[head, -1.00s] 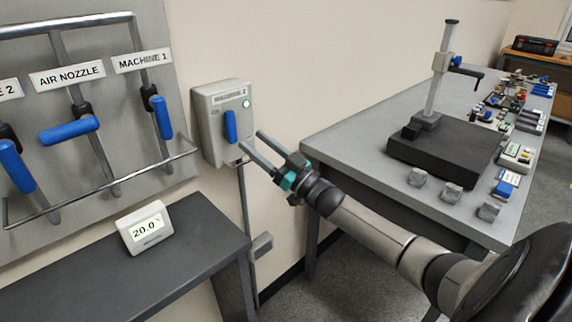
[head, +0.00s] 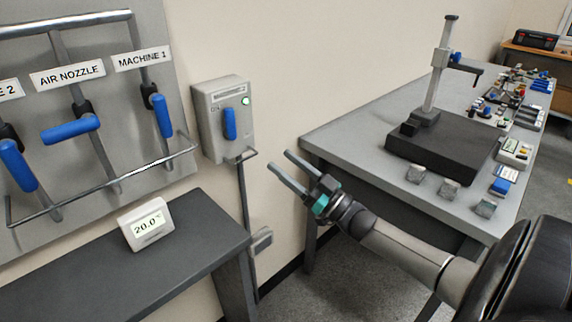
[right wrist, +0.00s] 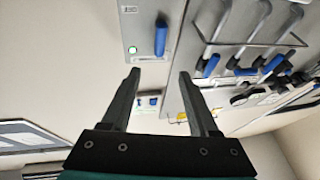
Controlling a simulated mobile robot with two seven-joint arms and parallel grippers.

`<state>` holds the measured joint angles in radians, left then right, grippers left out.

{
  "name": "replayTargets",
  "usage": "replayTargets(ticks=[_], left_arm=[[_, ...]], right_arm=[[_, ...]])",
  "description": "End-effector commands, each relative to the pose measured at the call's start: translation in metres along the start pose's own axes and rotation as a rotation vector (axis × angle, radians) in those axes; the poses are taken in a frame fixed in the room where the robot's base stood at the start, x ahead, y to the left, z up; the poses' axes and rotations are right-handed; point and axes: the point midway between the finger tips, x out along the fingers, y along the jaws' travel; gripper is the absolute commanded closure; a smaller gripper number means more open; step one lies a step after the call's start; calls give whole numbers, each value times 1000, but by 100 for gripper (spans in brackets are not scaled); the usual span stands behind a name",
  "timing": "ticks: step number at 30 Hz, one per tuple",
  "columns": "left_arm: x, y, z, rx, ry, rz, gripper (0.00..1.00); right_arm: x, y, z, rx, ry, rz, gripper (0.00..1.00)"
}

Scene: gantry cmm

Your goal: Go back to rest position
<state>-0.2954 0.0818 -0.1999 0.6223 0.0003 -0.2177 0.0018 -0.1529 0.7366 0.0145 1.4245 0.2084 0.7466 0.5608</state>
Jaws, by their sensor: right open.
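My right gripper (head: 291,175) is open and empty in the head view. It is in the air to the right of the wall switch box (head: 222,118), clear of the blue switch handle (head: 230,124). In the right wrist view both fingers of the gripper (right wrist: 158,75) are spread with nothing between them. The blue switch handle also shows there (right wrist: 161,37), beyond the fingertips. A green light (head: 245,100) glows on the switch box. My left gripper is not in view.
A grey table (head: 345,131) with a black-based measuring stand (head: 440,150) and small metal blocks is at the right. A dark bench (head: 190,232) with a 20.0 display (head: 146,225) is at lower left. Blue-handled valves (head: 70,130) with a metal rail hang above it.

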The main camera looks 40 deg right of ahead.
Motion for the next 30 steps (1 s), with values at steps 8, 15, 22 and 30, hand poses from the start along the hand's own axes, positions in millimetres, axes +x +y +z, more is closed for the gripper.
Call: replayTargets(ticks=[8, 15, 22, 30], left_arm=[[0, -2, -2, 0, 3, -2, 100], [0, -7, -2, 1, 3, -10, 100], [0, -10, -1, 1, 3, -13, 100], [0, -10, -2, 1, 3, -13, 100]], right_arm=[[0, 0, 0, 1, -1, 1, 39], [-33, 7, 68, -5, -172, 110, 39], [-136, -12, 207, -19, -592, 275, 39], [-288, -92, 322, -14, -1108, 316, 39]])
